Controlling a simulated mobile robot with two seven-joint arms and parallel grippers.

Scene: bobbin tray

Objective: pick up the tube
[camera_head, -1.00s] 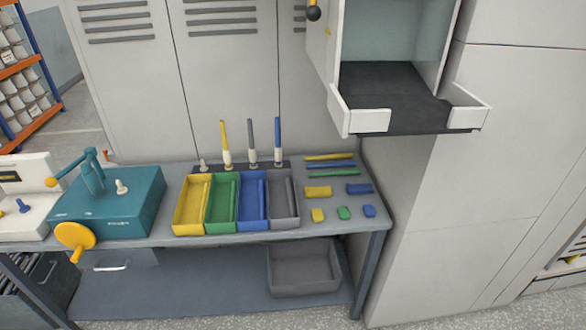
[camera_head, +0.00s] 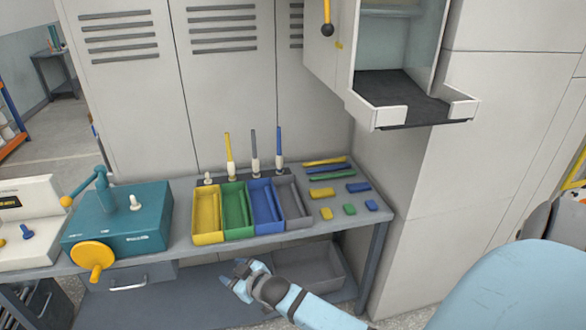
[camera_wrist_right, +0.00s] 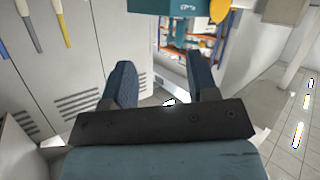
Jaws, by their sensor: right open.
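Thin rods that look like tubes lie at the back right of the bench: a yellow one (camera_head: 325,161), a blue one and a green one (camera_head: 332,176). Thin yellow (camera_head: 228,148), grey (camera_head: 253,144) and blue (camera_head: 279,140) rods stand upright in white holders behind the bins. I cannot tell which is the tube meant. My right gripper (camera_head: 241,278) is open and empty in front of the bench, below the bins and apart from everything. In the right wrist view its two fingers (camera_wrist_right: 159,82) stand apart with nothing between them. My left gripper is not in view.
A yellow bin (camera_head: 207,239), a green, a blue and a grey bin stand in a row on the bench. A teal machine (camera_head: 125,237) stands left of them. Small coloured blocks lie at right. An open cabinet (camera_head: 412,112) overhangs at upper right. A grey tray (camera_head: 335,262) sits on the lower shelf.

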